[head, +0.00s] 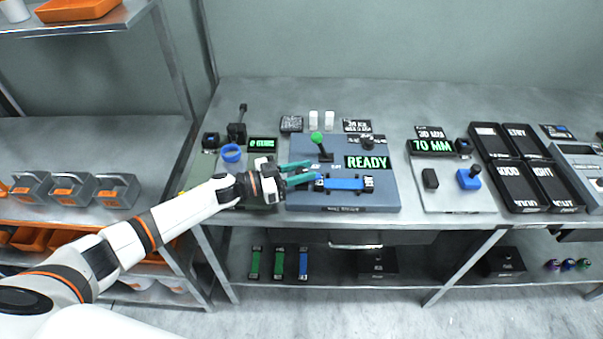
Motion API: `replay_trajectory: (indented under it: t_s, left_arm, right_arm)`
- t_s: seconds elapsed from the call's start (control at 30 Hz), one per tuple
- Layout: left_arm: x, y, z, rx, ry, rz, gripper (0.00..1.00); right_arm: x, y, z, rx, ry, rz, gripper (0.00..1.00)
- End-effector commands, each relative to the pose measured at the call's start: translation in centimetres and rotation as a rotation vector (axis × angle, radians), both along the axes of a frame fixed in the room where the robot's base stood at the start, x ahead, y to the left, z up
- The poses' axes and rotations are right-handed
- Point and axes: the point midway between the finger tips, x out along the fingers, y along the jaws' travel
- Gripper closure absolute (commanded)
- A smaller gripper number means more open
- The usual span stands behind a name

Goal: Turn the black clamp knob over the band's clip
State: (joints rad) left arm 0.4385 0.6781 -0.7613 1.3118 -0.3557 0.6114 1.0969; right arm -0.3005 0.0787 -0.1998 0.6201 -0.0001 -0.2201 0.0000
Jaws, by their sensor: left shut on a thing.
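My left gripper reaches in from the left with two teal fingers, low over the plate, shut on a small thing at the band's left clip. That thing, by its place the black clamp knob, is mostly hidden by the fingers, and its turn angle cannot be told. My right gripper is not in view.
A green-topped lever (317,138) stands behind the band, left of a lit READY display (367,163). A blue ring (231,152) sits on the left station. A 70 MM station (440,196) and black trays (510,165) are to the right. Several bands lie on the lower shelf.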

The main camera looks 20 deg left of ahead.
Motion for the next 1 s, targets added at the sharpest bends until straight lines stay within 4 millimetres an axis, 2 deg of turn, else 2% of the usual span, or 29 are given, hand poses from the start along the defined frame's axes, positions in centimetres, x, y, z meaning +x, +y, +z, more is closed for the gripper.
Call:
replay_trajectory:
  t_s: [0.03,0.3,0.97,1.0]
  left_arm:
    - [0.2,0.2,-0.2,0.004,-0.003,-0.030,0.94]
    - [0.1,0.1,-0.2,0.001,-0.002,-0.159,0.94]
    - [0.0,-0.1,0.0,0.000,0.000,-0.211,0.94]
    - [0.0,-0.1,0.0,0.000,0.000,-0.211,0.65]
  right_arm:
    - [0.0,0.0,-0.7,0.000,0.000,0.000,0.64]
    - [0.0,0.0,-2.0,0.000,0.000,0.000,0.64]
    - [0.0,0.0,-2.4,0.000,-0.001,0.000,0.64]
    - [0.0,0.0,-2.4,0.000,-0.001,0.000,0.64]
